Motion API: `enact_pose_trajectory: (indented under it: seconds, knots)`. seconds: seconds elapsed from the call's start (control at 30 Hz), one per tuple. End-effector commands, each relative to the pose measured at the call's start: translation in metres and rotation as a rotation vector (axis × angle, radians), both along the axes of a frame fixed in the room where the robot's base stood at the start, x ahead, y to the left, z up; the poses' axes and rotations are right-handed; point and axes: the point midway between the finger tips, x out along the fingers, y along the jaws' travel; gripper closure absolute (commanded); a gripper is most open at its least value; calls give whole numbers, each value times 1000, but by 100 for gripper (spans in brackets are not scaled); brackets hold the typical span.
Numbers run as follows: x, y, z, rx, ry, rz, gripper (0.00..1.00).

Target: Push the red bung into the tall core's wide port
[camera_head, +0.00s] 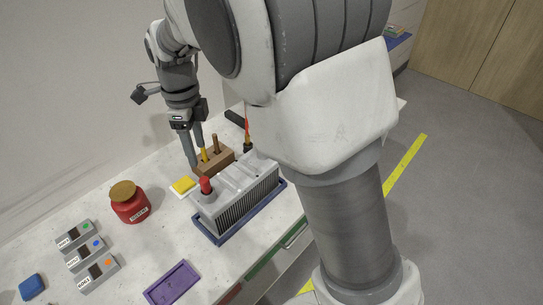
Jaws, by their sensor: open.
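A red bung (206,186) stands upright at the left end of the grey finned core (237,200). It sits at a round grey opening there, and I cannot tell how deep it is in. The core rests in a blue tray (218,239). Whether this is the tall core, and which port is wide, is not clear from this view. My gripper (196,158) points down behind the core, with its two fingers apart. Its tips are near the wooden block and above and behind the bung, apart from it. My arm hides the right side of the table.
A wooden block (215,163) holding upright pegs stands behind the core. A yellow pad (184,185) lies left of it. A red jar (130,206), several labelled grey boxes (86,252), a blue block (32,287) and a purple tray (172,284) are further left and front.

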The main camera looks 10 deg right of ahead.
Motion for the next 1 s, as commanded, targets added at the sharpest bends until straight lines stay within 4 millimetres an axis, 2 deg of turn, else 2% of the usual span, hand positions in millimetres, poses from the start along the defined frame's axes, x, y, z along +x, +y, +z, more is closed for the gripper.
enact_pose_trajectory:
  seconds: [0.13, 0.27, 0.4, 0.6, 0.8, 1.0]
  knots:
    - [-4, -16, 14, 20, -19, 73, 39]
    - [-18, -48, 40, 53, -67, 259, 39]
    - [-42, -88, 68, 63, -149, 522, 39]
    - [-86, -137, 94, 1, -271, 906, 39]
    - [-135, -176, 104, -149, -359, 1287, 39]
    - [-175, -201, 101, -333, -373, 1602, 39]
